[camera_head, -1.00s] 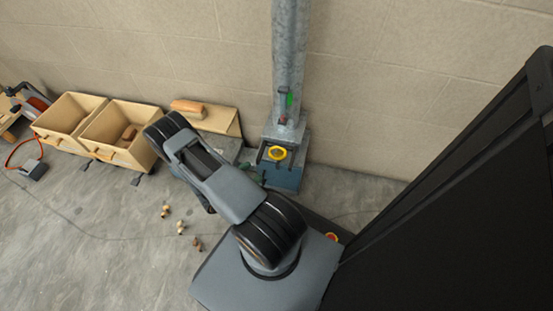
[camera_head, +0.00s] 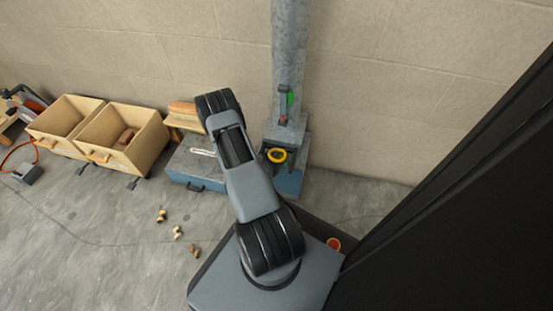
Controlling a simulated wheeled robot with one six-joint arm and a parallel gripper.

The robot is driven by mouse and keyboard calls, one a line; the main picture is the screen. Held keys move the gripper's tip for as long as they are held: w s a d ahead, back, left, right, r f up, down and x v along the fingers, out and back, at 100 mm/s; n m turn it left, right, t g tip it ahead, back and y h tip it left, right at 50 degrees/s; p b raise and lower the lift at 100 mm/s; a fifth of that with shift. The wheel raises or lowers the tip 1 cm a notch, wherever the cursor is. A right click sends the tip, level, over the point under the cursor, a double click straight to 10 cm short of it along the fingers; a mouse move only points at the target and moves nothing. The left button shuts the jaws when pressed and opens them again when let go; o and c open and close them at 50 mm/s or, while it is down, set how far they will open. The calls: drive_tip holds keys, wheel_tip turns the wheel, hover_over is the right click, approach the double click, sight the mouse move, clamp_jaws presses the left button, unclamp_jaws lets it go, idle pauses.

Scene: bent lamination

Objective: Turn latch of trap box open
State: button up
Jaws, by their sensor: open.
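A grey metal box (camera_head: 294,133) stands against the wall at the foot of a vertical metal pipe (camera_head: 290,45); it looks like the trap box. A small upright grey lever (camera_head: 283,96), with green and red marks beside it, is on its front and may be the latch. A yellow ring (camera_head: 277,155) lies in a dark recess at the box's lower front. My arm rises just left of the box and hides part of its left side. My gripper is not visible; the arm links block the area behind them.
A blue case with a grey top (camera_head: 190,165) lies left of the box, partly behind my arm. Two open wooden bins (camera_head: 150,135) (camera_head: 48,130) stand further left. Several small brass-coloured fittings (camera_head: 178,232) lie on the floor. Floor at the left front is mostly clear.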

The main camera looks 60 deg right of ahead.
drive_tip(key=c, duration=0.9)
drive_tip(key=n+t, duration=0.1)
drive_tip(key=t, duration=0.1)
drive_tip(key=n+t+p, duration=0.1)
drive_tip(key=t, duration=0.1)
drive_tip(key=n+t+p, duration=0.1)
drive_tip(key=n+t, duration=0.1)
drive_tip(key=shift+s+a+h, duration=0.1)
drive_tip(key=shift+s+h, duration=0.3)
drive_tip(key=shift+s+n+t+y+p, duration=0.15)
drive_tip(key=shift+n+t+p, duration=0.1)
drive_tip(key=shift+n+t, duration=0.7)
drive_tip(key=shift+n+t+y+p, duration=0.2)
drive_tip(key=shift+n+t, duration=0.25)
drive_tip(key=shift+t, duration=1.2)
drive_tip(key=o, duration=0.9)
